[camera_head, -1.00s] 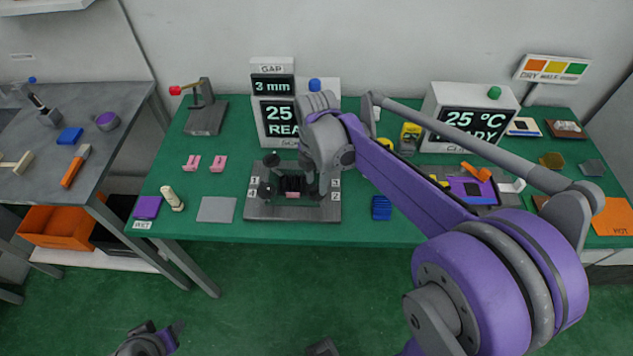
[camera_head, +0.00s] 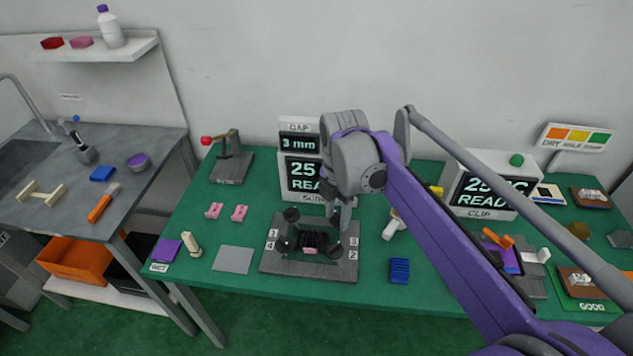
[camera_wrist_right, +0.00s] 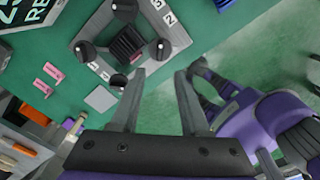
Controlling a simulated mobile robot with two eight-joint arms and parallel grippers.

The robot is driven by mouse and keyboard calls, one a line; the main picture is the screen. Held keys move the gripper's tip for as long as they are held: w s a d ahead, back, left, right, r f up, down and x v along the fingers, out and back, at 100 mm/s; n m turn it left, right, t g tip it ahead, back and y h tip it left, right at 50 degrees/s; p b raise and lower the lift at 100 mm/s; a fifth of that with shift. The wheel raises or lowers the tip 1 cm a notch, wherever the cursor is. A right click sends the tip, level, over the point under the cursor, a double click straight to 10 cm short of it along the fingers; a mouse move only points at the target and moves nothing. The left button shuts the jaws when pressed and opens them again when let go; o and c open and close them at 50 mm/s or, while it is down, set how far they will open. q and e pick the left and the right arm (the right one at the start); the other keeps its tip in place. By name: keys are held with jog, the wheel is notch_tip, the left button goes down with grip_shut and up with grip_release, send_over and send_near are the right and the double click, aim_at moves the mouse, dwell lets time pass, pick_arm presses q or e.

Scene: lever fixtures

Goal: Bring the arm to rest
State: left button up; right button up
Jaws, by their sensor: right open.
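My right arm reaches over the green table, its gripper (camera_head: 338,218) pointing down just behind the fixture's right side. In the right wrist view my right gripper (camera_wrist_right: 160,74) has its fingers apart, with nothing between them. The grey fixture plate (camera_head: 345,268) carries black knobs, a ribbed black block in the middle and number labels; it also shows in the right wrist view (camera_wrist_right: 178,30). A purple and dark grey arm part in the right wrist view seems to be my left gripper (camera_wrist_right: 218,100); its finger opening is unclear. No left gripper shows in the head view.
Behind the fixture stand the gap display (camera_head: 299,143) and a red-tipped lever stand (camera_head: 230,165). Pink blocks (camera_head: 239,213), a grey pad (camera_head: 233,260) and a blue ribbed block (camera_head: 399,270) lie around it. The clip display (camera_head: 485,190) stands at right. The table front is fairly clear.

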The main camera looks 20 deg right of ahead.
jog(key=s+a+f+m+t, duration=0.2)
jog(key=s+a+f+m, duration=0.1)
jog(key=s+m, duration=0.4)
jog(key=s+a+f+m+t+p, duration=0.1)
jog(key=s+a+f+m+t, duration=0.2)
jog(key=m, duration=1)
jog(key=s+f, duration=0.3)
jog(key=s, duration=0.1)
jog(key=shift+s+a+m, duration=0.4)
dwell(0.4)
